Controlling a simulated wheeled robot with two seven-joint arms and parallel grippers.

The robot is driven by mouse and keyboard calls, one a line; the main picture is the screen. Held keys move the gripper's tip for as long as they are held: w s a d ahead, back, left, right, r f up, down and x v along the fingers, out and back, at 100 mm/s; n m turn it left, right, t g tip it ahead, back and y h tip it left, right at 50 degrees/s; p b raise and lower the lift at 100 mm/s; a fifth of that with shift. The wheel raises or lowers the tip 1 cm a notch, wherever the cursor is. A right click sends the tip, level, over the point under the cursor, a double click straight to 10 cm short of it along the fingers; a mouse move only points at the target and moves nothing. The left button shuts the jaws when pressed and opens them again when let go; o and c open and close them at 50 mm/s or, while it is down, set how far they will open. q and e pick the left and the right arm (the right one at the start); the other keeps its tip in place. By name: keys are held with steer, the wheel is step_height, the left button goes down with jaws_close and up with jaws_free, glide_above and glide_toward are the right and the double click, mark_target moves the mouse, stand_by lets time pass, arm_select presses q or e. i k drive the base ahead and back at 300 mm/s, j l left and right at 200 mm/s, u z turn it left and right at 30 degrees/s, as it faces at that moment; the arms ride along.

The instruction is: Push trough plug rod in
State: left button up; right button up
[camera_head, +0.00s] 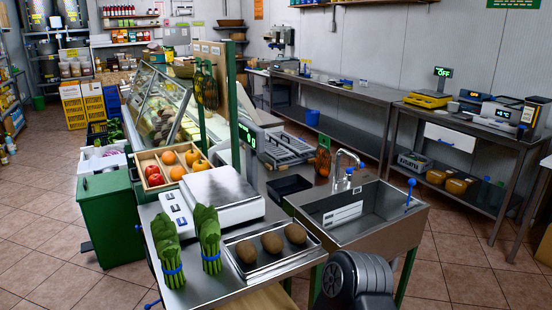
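The trough (390,235) is a steel sink at the right end of the near counter. A thin upright rod with a blue knob (411,183) stands at the trough's right side, with its knob above the rim. Its lower end is too small to make out. A curved steel tap (340,160) rises at the trough's back edge, and a white label is on the inner wall. A dark ribbed arm part of mine is at the bottom, in front of the trough. Neither of my grippers is in view, and nothing touches the rod.
Left of the trough are a metal tray (240,268) with brown loaf-like items, green bundles (166,250), a scale (221,190) and a fruit crate (137,163). A black tray (288,186) lies behind. A long steel table (365,92) runs along the wall. The tiled floor right of the trough is clear.

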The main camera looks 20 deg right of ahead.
mark_target(412, 182)
steer(key=l+u, duration=0.15)
steer(key=l, duration=0.35)
steer(key=l+u, duration=0.1)
steer(key=l, duration=0.45)
steer(key=l+u, duration=0.15)
steer(key=l, duration=0.35)
steer(key=k+l+u, duration=0.15)
steer(key=l, duration=0.4)
steer(key=l+u, duration=0.1)
steer(key=l, duration=0.4)
steer(key=k+l+u, duration=0.15)
steer(key=l, duration=0.35)
steer(key=k+l, duration=0.4)
steer(key=i+l, duration=0.1)
steer(key=l, duration=0.25)
steer(key=u, duration=0.05)
